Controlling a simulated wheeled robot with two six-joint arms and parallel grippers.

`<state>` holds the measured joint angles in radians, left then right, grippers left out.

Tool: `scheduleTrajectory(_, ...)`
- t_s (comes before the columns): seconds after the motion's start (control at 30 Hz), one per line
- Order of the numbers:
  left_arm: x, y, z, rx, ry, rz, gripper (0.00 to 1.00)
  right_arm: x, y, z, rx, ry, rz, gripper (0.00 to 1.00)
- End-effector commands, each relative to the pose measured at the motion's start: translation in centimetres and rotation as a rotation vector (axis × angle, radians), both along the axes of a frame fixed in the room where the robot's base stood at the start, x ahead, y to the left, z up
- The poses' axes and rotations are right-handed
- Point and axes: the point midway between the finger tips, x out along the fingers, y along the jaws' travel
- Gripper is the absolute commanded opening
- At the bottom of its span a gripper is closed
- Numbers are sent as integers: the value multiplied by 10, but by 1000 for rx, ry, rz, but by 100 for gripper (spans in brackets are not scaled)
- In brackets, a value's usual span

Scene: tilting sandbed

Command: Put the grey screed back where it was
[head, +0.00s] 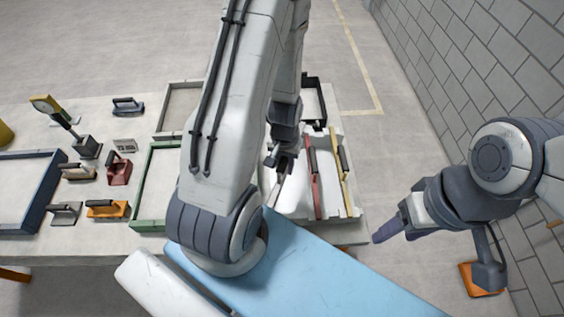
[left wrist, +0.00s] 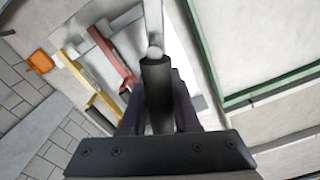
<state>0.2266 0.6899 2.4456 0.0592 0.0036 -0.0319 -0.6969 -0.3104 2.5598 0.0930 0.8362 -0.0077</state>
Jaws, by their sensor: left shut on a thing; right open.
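My left gripper (head: 285,156) is shut on the grey screed (head: 278,186), at the left part of the pale rack (head: 328,211). In the left wrist view the screed's dark round handle (left wrist: 157,85) stands between the fingers, and its pale bar (left wrist: 153,14) runs toward the top edge. A red screed (head: 313,180) and a yellow screed (head: 345,180) lie side by side in the rack, right of the grey one. I cannot tell whether the grey screed touches the rack. My right gripper (head: 388,233) is open and empty, right of the table's edge.
A green-framed tray (head: 143,190) is left of the rack, partly behind my left arm. A black-framed tray (head: 321,101) stands behind it. Several hand floats, one red (head: 118,170), and a blue-framed tray (head: 48,190) are farther left. A block wall (head: 470,60) rises at right.

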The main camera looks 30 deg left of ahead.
Motion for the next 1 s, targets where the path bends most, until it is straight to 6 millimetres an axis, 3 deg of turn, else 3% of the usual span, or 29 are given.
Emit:
scheduleTrajectory(0.17,24,19,-16,0,1,2,0,0,0,10,0,0,-1,59)
scheduleTrajectory(0.4,54,41,-43,0,-2,1,0,0,0,-10,-1,1,0,59)
scheduleTrajectory(0.57,59,46,-47,0,0,1,0,0,0,-13,-1,1,0,59)
scheduleTrajectory(0.87,58,45,-85,0,0,1,0,0,0,-43,-1,1,-3,59)
scheduleTrajectory(1.0,59,45,-84,0,-1,1,0,0,0,-42,-1,1,-3,59)
